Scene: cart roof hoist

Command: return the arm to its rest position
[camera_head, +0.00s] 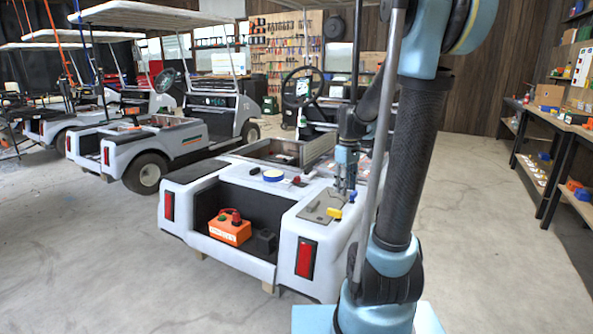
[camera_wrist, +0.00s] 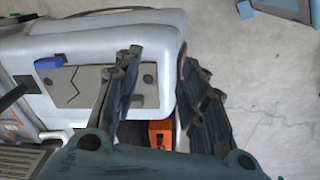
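My gripper (camera_head: 345,180) hangs fingers-down over the rear right part of the white cart (camera_head: 240,201), partly behind my own arm in the head view. In the wrist view my gripper (camera_wrist: 158,64) has its two fingers spread apart, with nothing held between them. The cart's pale rear corner (camera_wrist: 158,35) and a grey plate with a dark crack line (camera_wrist: 78,86) lie beneath. Whether the fingertips touch the cart, I cannot tell.
An orange box (camera_head: 229,230) sits in the cart's rear well; it shows in the wrist view (camera_wrist: 160,135). A blue-rimmed roll (camera_head: 273,175) and yellow piece (camera_head: 334,213) lie on the cart. Other carts (camera_head: 140,140) stand left, shelving (camera_head: 560,125) right. Floor between is clear.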

